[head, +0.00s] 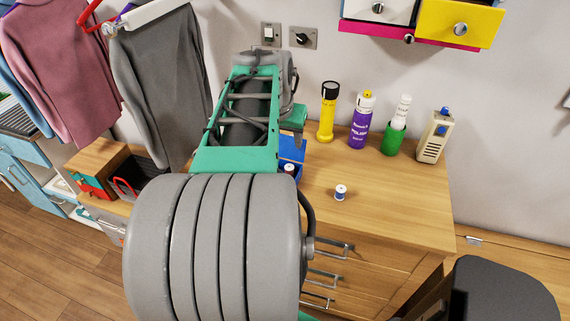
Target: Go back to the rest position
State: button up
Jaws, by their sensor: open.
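My arm reaches forward over the wooden dresser (380,200) in the head view. Its large grey and green links fill the middle of the picture. My gripper cannot be made out; it is hidden behind the arm links or out of the picture. Whether it is near or touching anything cannot be seen. A small blue and white spool (341,192) stands on the dresser top, right of the arm.
A yellow flashlight (327,112), purple spray can (360,120), green holder (393,138) and beige device (434,136) stand along the wall. Clothes (165,80) hang at left. Coloured drawers (457,22) hang upper right. A dark chair (505,290) is lower right. The dresser's right front is clear.

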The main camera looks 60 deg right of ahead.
jog(key=shift+v, duration=1.15)
